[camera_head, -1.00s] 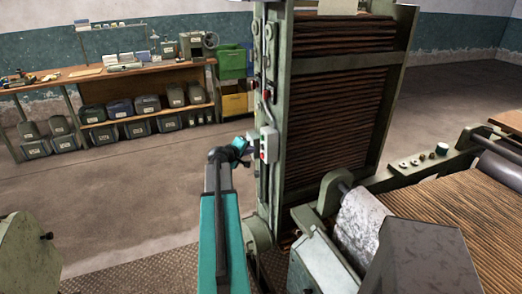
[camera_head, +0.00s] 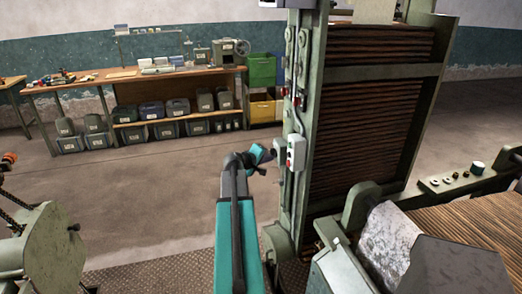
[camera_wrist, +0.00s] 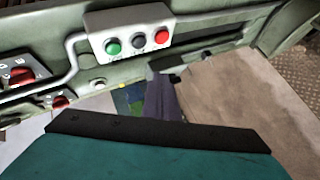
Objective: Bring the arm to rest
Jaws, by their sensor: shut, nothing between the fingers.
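My arm (camera_head: 236,215), teal and black, reaches up from the bottom middle of the head view. My gripper (camera_head: 267,158) is at its far end, shut and empty. It is just left of a pale button box (camera_head: 296,151) on the green machine frame, with a small gap showing in the picture. In the wrist view the same box (camera_wrist: 135,36) has green, grey and red buttons. The dark fingers of my gripper (camera_wrist: 162,72) appear below it, in front of the frame's lower edge. Whether they touch the frame is unclear.
The tall machine frame (camera_head: 303,75) with brown slats stands right of my arm. A roller machine (camera_head: 440,240) fills the lower right, and a green machine part (camera_head: 52,248) the lower left. A workbench (camera_head: 140,78) stands at the back. Open floor (camera_head: 165,190) lies left of my arm.

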